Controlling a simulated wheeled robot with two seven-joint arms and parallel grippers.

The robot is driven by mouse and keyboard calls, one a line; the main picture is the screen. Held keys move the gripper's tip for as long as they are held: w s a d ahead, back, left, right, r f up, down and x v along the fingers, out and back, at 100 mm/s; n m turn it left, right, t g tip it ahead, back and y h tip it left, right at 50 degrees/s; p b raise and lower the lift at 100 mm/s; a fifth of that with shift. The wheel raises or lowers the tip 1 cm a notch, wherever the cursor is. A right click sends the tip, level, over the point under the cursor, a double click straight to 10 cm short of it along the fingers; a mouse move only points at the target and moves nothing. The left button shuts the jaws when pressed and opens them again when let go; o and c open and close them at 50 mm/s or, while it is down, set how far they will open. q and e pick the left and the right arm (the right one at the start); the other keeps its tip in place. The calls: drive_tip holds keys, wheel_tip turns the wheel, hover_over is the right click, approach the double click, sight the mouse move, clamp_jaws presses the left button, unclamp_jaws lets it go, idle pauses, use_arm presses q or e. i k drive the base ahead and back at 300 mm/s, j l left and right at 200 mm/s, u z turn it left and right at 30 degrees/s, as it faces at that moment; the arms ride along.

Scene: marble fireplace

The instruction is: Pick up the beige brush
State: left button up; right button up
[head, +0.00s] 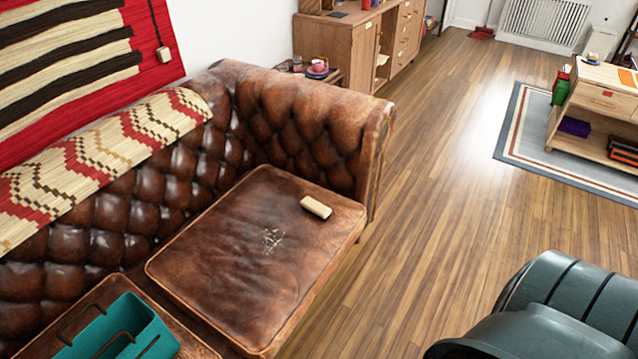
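The beige brush (316,207) is a small light block. It lies on the brown leather seat cushion (215,270) of the sofa, near the cushion's far right corner, below the sofa's arm. A patch of pale crumbs or scraps (272,239) lies on the same cushion, to the left of the brush. Neither of my grippers shows in the head view.
A teal caddy (125,325) stands on the nearer cushion at the bottom left. The tufted sofa arm (305,130) rises behind the brush. A dark green leather seat (560,310) is at the bottom right. Bare wooden floor (430,200) lies between them.

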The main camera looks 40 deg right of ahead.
sight(320, 210)
drive_tip(key=z, duration=1.05)
